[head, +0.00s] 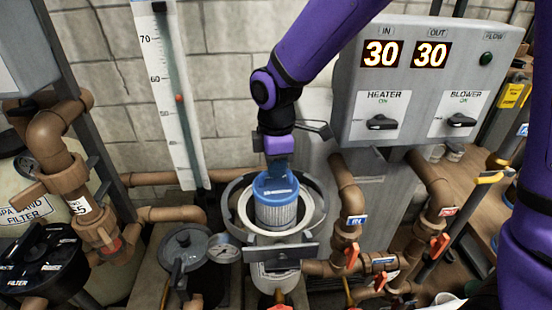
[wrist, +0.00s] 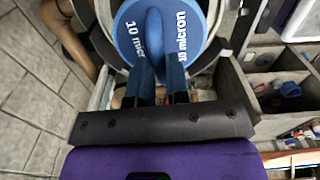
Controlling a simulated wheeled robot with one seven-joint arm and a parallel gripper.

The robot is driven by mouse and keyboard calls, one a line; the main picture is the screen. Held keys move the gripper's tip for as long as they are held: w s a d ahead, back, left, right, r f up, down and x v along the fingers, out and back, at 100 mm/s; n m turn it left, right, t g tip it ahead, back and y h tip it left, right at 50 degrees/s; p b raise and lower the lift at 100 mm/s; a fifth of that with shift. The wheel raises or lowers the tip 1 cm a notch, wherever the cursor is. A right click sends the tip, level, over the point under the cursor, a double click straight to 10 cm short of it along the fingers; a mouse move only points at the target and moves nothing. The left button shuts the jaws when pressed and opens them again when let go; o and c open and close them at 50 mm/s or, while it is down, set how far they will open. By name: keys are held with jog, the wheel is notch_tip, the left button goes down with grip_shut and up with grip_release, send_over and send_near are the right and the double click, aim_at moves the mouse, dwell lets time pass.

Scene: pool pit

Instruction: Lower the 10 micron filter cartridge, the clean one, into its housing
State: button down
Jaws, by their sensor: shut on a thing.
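The 10 micron cartridge (head: 276,212) has a blue cap and a pale pleated body. It looks upright at the open mouth of a round white-rimmed housing (head: 247,222). Pleats show above the front rim; the lower end is hidden, so I cannot tell how deep it sits. My gripper (head: 279,163) is above the cap, shut on its blue handle. In the wrist view the blue cap (wrist: 190,22) reads "10 micron", with my gripper's fingers (wrist: 160,88) at its near edge. The cartridge looks clean.
A dark lid with a handle (head: 188,248) and a pressure gauge (head: 224,248) stand left of the housing. Brown pipes with red-handled valves (head: 352,258) are close on the right. A grey control box (head: 430,85) hangs behind right. A grey plate (head: 268,254) crosses the housing's front.

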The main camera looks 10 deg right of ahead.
jog(key=shift+f, duration=5.9)
jog(key=c, duration=1)
grip_release()
jog(key=shift+r, duration=6)
